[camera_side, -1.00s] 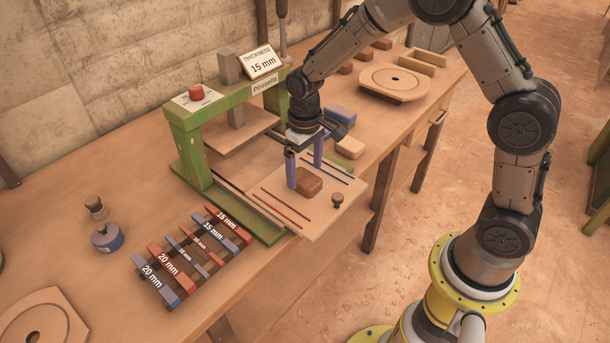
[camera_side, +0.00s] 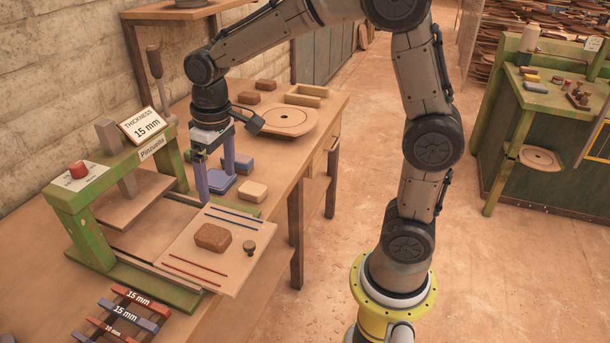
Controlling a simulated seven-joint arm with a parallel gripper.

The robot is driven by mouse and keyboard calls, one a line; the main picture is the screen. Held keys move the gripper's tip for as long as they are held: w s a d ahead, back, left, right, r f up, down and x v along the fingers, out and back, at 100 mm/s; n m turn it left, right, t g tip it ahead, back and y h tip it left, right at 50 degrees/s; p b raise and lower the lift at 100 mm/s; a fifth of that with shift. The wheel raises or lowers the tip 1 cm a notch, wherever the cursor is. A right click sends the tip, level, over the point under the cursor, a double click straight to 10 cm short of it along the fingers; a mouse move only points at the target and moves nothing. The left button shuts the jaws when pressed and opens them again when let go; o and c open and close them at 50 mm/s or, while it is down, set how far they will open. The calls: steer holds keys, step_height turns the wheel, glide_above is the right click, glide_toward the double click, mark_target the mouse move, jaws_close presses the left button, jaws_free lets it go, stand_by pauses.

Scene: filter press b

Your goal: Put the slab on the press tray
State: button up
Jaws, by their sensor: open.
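A brown slab (camera_side: 212,237) with rounded corners lies flat on the pale wooden press tray (camera_side: 228,279). It sits between two blue strips and two red strips on the tray. The tray is pulled out to the front right of the green press (camera_side: 85,232), clear of its raised plate. My gripper (camera_side: 215,186) is open, with its two purple fingers pointing down behind the tray. It is apart from the brown slab. A blue block (camera_side: 222,182) shows between the fingers, partly hidden; I cannot tell whether they touch it.
A pale block (camera_side: 252,190) and another blue block (camera_side: 243,162) lie right of my gripper. A small dark knob (camera_side: 249,247) stands on the tray. A round wooden board (camera_side: 278,121) lies farther back. Red and blue thickness bars (camera_side: 126,313) lie at front left.

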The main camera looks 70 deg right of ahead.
steer(key=s+r+t, duration=0.2)
steer(key=s, duration=0.8)
steer(key=s+d+r+t, duration=0.1)
steer(key=s+r+t, duration=0.1)
steer(key=s, duration=0.8)
steer(key=shift+d+r, duration=0.2)
steer(key=shift+r, duration=0.05)
